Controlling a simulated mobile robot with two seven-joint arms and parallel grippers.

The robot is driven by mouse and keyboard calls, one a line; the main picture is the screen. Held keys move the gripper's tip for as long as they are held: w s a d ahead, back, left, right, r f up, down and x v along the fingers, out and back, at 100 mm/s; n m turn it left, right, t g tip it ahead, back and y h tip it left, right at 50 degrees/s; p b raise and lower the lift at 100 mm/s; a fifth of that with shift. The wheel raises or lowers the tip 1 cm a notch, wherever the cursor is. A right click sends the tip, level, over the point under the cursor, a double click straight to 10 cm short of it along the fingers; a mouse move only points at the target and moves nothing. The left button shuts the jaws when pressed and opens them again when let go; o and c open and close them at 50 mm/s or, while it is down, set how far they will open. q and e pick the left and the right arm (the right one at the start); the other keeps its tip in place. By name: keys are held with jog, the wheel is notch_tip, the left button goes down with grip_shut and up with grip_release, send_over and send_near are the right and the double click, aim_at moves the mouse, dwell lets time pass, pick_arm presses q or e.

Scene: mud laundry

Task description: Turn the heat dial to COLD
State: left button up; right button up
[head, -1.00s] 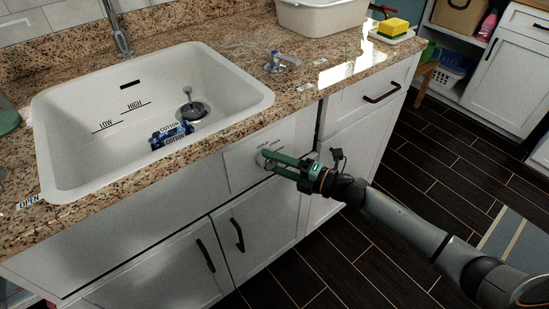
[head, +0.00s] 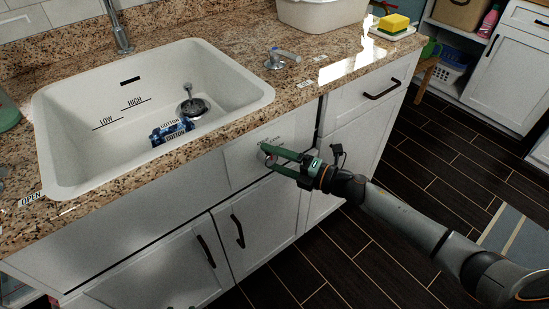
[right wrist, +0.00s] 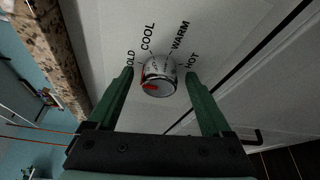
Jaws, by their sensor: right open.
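The heat dial (right wrist: 158,80) is a small silvery round knob on the white cabinet front. In the right wrist view the labels COOL, WARM and HOT fan out around it, and COLD is partly covered by a finger. A red mark shows on the knob's lower left side; I cannot tell exactly which label the knob points to. My right gripper (right wrist: 160,73) is open, with one green finger on each side of the knob; contact is unclear. In the head view, my right gripper (head: 268,155) is at the panel and largely hides the dial. My left gripper is out of view.
The granite counter (head: 225,150) overhangs just above the dial. A white sink (head: 70,130) holds blue-labelled cotton packets (head: 172,131). A faucet handle (head: 284,55) stands on the counter. Dark cabinet handles (head: 238,231) stick out below. The floor at right is mostly clear.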

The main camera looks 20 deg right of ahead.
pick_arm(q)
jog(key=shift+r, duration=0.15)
pick_arm(e)
jog(key=v, duration=1.2)
jog(key=shift+s+d, duration=0.2)
jog(key=s+a+f+m+g+h, duration=0.2)
jog(key=s+a+f+m+h, duration=0.4)
jog(key=m, duration=0.7)
jog(key=s+a+f+m+g+h, duration=0.15)
jog(key=s+a+f+m, duration=0.25)
jog(key=s+f+m, duration=0.65)
pick_arm(q)
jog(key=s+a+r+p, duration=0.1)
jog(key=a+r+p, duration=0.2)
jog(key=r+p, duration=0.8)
jog(key=p, duration=0.5)
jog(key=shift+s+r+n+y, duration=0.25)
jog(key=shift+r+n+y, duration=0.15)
pick_arm(e)
notch_tip(320, 180, up, 12)
jog(key=d+m+h, duration=0.1)
jog(key=d+m, duration=0.1)
jog(key=m, duration=0.1)
jog(key=shift+r+h, duration=0.2)
jog(key=shift+h, duration=0.15)
